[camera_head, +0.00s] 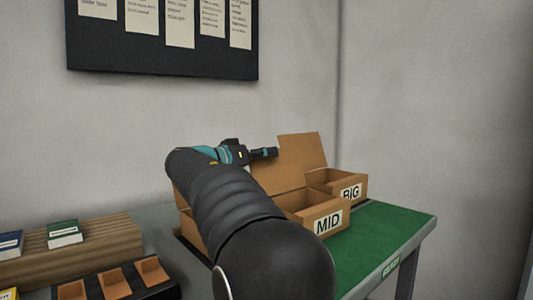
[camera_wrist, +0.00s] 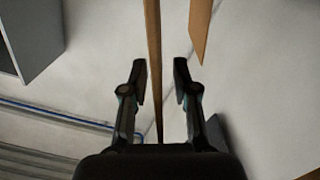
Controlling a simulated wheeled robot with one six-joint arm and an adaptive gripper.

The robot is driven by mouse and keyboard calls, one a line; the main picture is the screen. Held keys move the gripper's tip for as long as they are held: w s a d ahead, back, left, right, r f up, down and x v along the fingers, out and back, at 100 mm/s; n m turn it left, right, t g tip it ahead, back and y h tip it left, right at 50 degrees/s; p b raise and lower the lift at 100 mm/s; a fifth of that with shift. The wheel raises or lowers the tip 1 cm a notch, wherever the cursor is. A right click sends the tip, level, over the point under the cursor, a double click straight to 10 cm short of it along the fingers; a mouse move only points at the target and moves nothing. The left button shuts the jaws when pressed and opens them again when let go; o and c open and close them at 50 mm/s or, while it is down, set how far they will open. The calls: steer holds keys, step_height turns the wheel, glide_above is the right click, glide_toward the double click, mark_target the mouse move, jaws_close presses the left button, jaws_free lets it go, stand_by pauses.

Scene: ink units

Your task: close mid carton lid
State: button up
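The open-topped brown MID carton (camera_head: 328,222) stands on the green table mat, labelled MID in front. A raised brown panel (camera_head: 272,174) behind its opening looks like its lid, partly hidden by my arm. My gripper (camera_head: 268,153) is at the upper edge of this panel, pointing right. In the wrist view my gripper (camera_wrist: 160,82) is open, with a thin brown panel (camera_wrist: 154,50) seen edge-on between the two fingers. Neither finger visibly touches it.
The BIG carton (camera_head: 351,191) stands behind right, with a raised flap (camera_head: 303,150). Another brown panel shows in the wrist view (camera_wrist: 199,28). A dark tray (camera_head: 134,281) and a ribbed brown block (camera_head: 95,245) lie left. The green mat (camera_head: 385,228) is clear at right.

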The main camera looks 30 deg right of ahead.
steer(key=shift+d, duration=0.3)
jaws_close()
